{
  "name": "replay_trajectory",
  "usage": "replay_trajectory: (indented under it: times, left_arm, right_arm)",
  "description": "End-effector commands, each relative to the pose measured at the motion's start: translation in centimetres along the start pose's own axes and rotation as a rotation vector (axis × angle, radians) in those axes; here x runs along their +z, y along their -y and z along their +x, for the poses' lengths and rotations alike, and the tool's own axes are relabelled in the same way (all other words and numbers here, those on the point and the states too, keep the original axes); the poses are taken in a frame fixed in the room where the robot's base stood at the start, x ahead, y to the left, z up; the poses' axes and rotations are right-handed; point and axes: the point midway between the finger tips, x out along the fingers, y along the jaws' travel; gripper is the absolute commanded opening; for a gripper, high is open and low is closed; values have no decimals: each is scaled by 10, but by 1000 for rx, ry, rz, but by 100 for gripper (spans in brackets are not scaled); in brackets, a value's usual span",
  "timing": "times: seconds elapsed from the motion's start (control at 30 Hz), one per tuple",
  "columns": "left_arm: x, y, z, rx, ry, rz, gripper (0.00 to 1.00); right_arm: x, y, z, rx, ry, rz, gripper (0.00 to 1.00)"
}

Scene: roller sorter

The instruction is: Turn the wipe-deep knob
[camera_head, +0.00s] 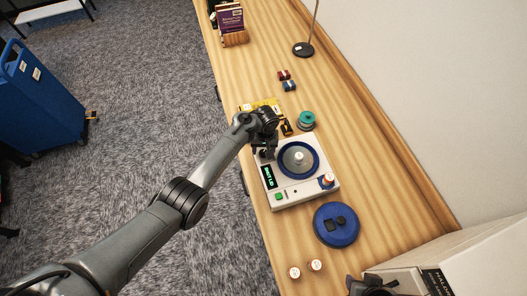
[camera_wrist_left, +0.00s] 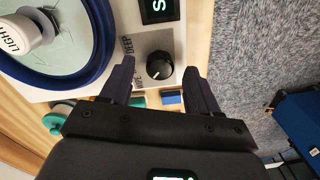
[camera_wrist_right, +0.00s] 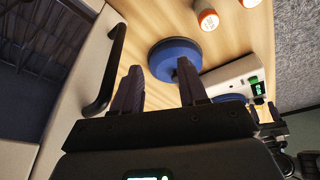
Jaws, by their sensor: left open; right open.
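The wipe-deep knob (camera_wrist_left: 160,66) is a small black round knob with a white pointer mark, on the white machine's (camera_wrist_left: 177,42) top, beside a label whose visible part reads DEEP. In the left wrist view it lies between the open fingers of my left gripper (camera_wrist_left: 157,70), with clear space on both sides. In the head view my left gripper (camera_head: 265,150) is over the far left corner of the machine (camera_head: 305,196) and hides the knob. My right gripper (camera_wrist_right: 160,68) is open and empty, apart from the machine; only part of it shows at the head view's bottom edge (camera_head: 372,286).
The machine carries a blue ring (camera_head: 317,163), a lit display (camera_head: 268,176) and a green button (camera_head: 279,197). A blue round lid (camera_head: 335,235) and two orange-and-white vials (camera_head: 316,265) lie nearer. A green spool (camera_head: 307,119) stands behind. A cabinet (camera_head: 480,255) borders the right.

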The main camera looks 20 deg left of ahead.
Motion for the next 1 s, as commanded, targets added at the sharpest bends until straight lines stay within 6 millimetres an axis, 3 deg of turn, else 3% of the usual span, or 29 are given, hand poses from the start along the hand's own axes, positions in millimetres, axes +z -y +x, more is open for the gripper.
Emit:
replay_trajectory:
  times: [0.17, 0.5, 0.87, 1.0]
  left_arm:
    - [0, 0, 12, -1, -1, -1, 61]
    - [0, 0, 13, 0, -1, 0, 59]
    - [0, 0, 13, 0, 0, 0, 5]
    - [0, 0, 13, -1, 0, 5, 5]
  right_arm:
    - [1, 0, 4, 1, 0, -1, 43]
    - [1, 1, 4, -2, 0, 3, 43]
    - [1, 2, 4, -7, -1, 10, 43]
    - [1, 2, 3, -7, -1, 9, 43]
